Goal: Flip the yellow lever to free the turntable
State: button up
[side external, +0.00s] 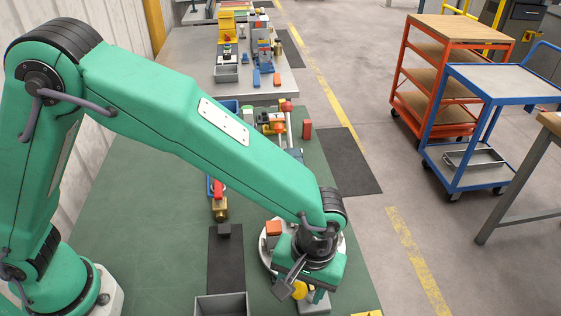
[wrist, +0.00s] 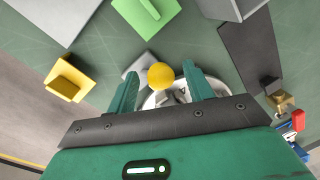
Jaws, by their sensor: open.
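The yellow lever's round knob (wrist: 161,76) shows in the wrist view between the two green fingers of my gripper (wrist: 160,70). The fingers are open, with a visible gap on each side of the knob. In the side view the knob (side external: 300,290) is beside and partly behind my gripper (side external: 309,291). The lever's shaft is mostly hidden. The turntable, a pale round disc (side external: 265,254), lies under my gripper and is largely covered by it. Part of its rim and metal centre (wrist: 170,98) shows behind the fingers in the wrist view.
An orange block (side external: 273,228) is at the turntable's far side. A grey tray (side external: 221,304) stands to the left.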

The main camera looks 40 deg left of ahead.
grip_shut()
jog(key=shift+w+d+r, duration=0.1)
jog(key=shift+d, duration=0.05)
dwell(0.4)
jog(key=shift+w+d+r+g+y, duration=0.1)
jog(key=shift+w+d+g+y, duration=0.35)
jog(key=shift+g+y, duration=0.25)
jog(key=shift+w+d+r+g+y, duration=0.1)
jog(key=shift+w+d+g+y, duration=0.35)
jog(key=shift+y, duration=0.35)
jog(key=shift+w+d+f+g+y, duration=0.15)
jog(key=shift+w+d+g+y, duration=0.4)
jog(key=shift+g+y, duration=0.3)
jog(key=shift+w+d+f+g+y, duration=0.1)
jog(key=shift+w+d+g+y, duration=0.4)
jog(key=shift+g+y, duration=0.35)
jog(key=shift+w, duration=0.1)
